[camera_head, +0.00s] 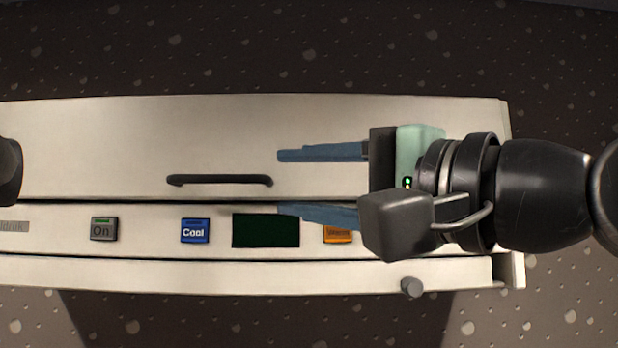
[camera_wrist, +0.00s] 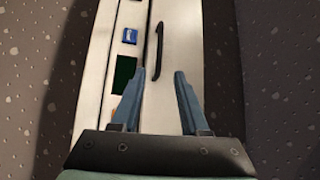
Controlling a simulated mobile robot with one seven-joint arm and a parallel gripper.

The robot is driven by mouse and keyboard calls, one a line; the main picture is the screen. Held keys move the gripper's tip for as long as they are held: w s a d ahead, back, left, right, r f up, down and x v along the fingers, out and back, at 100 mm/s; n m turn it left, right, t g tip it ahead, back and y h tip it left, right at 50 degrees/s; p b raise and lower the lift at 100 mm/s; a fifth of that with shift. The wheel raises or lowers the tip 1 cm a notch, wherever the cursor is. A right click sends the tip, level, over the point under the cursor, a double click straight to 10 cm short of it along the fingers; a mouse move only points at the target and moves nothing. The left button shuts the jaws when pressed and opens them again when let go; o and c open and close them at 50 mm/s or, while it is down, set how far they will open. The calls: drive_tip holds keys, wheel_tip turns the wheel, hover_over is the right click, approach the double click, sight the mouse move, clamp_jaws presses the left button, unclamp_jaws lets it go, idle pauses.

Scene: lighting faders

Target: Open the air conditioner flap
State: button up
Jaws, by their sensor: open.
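The air conditioner is a long cream unit with a wide flat flap (camera_head: 100,145). A dark bar handle (camera_head: 220,180) sits near the flap's lower edge. My gripper (camera_head: 278,183) comes in from the right with its two blue fingers apart and nothing between them. Its fingertips lie just right of the handle's right end in the head view. In the wrist view the handle (camera_wrist: 158,52) is beyond the open fingers (camera_wrist: 160,75), ahead and slightly left of the gap's middle. I cannot tell how high the fingers are above the flap.
Below the flap a panel carries an On button (camera_head: 103,229), a blue Cool button (camera_head: 194,231), a dark green display (camera_head: 265,230) and an orange button (camera_head: 337,234), partly hidden by my gripper. A small round knob (camera_head: 412,287) is at the lower right. Speckled dark surface surrounds the unit.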

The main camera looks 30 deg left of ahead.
sight(220, 180)
drive_tip(key=p+x, duration=0.1)
drive_tip(key=x, duration=0.3)
drive_tip(key=p+x, duration=0.2)
drive_tip(key=x, duration=0.2)
drive_tip(key=s+p+x, duration=0.1)
drive_tip(key=p+x, duration=0.1)
drive_tip(key=x, duration=0.3)
drive_tip(key=shift+a, duration=0.6)
drive_tip(key=shift+w, duration=0.1)
clamp_jaws()
drive_tip(key=shift+f, duration=0.1)
idle(0.3)
